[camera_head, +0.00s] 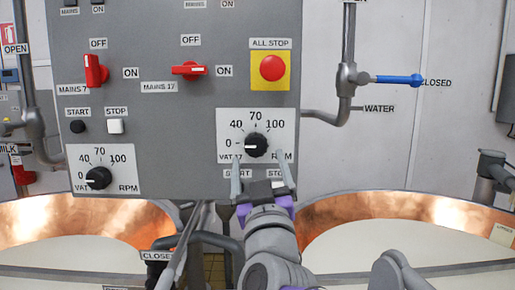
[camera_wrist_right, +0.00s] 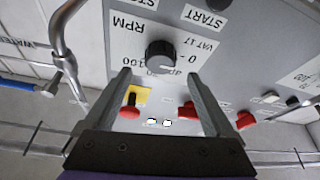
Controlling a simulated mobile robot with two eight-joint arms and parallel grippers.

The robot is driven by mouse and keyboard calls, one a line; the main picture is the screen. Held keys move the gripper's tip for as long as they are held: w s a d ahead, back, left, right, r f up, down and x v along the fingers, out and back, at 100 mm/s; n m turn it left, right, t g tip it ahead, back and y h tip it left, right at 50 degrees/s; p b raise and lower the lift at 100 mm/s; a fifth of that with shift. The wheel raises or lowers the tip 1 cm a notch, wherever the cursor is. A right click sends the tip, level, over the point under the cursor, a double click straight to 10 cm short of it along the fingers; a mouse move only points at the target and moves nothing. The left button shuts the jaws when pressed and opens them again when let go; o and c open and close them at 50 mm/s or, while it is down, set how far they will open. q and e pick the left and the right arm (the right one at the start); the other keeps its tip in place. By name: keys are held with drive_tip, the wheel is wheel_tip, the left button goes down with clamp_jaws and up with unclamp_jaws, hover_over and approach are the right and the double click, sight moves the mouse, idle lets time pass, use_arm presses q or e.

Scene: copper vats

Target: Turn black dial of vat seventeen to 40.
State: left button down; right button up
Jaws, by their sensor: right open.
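The black dial (camera_head: 256,145) of vat 17 sits on a white plate (camera_head: 284,130) at the lower right of the grey panel. The plate is marked 0, 40, 70, 100 and RPM. The dial's white mark points left, at the 0. My right gripper (camera_head: 261,174) is open just below the dial, one finger to each side. In the right wrist view the dial (camera_wrist_right: 160,55) shows upside down, between and just beyond the open fingertips (camera_wrist_right: 158,75). I see no contact. The START and STOP buttons below are largely hidden by my gripper. My left gripper is not in view.
The vat 7 dial (camera_head: 98,178) is at the panel's lower left. The red MAINS 17 switch (camera_head: 188,70) lies horizontal; the MAINS 7 switch (camera_head: 95,70) stands upright. A red ALL STOP button (camera_head: 272,67) is above the dial. A pipe with a blue handle (camera_head: 398,80) is at right.

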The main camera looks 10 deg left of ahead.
sight(256, 147)
drive_tip(key=x, duration=0.5)
drive_tip(key=shift+w, duration=0.2)
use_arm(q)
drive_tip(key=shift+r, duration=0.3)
use_arm(e)
drive_tip(key=c, duration=1.4)
use_arm(q)
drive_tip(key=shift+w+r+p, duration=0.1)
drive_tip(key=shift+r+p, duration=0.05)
drive_tip(key=shift+p, duration=0.2)
